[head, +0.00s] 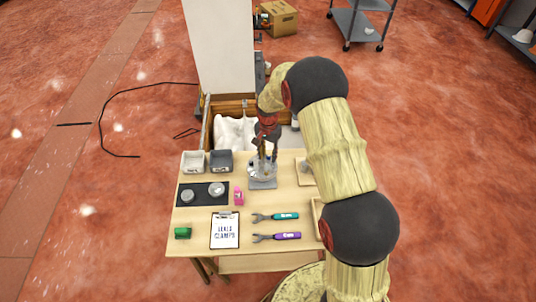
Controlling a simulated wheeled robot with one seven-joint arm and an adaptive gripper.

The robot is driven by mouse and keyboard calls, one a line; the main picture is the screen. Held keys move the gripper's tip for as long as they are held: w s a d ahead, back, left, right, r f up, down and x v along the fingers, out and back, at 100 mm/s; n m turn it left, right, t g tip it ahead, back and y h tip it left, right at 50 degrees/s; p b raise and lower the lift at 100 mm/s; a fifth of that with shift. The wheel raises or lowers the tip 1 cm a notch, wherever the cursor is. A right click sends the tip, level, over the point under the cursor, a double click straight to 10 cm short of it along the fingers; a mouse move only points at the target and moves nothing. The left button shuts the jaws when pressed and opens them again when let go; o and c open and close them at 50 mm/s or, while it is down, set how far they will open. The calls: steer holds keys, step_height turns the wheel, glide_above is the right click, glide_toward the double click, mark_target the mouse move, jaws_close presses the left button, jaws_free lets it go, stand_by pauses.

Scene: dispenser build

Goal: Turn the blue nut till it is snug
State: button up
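My gripper (267,152) points down at the back of the wooden table (262,255). Its fingers are at or just above a pale, round metal assembly (262,171) on a grey base plate. I cannot make out the blue nut; it is too small or hidden by the gripper. Whether the fingers are open or shut on something is too small to tell. Two open-ended wrenches lie in front of the assembly, one with a teal handle (286,216) and one with a purple handle (287,236).
A light bin (193,168) and a dark bin (221,168) stand at the back left. A black mat (203,202) bears round metal parts. My arm hides the table's right side.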

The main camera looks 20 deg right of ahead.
mark_target(268, 156)
step_height(268, 156, up, 12)
stand_by(0.7)
stand_by(0.4)
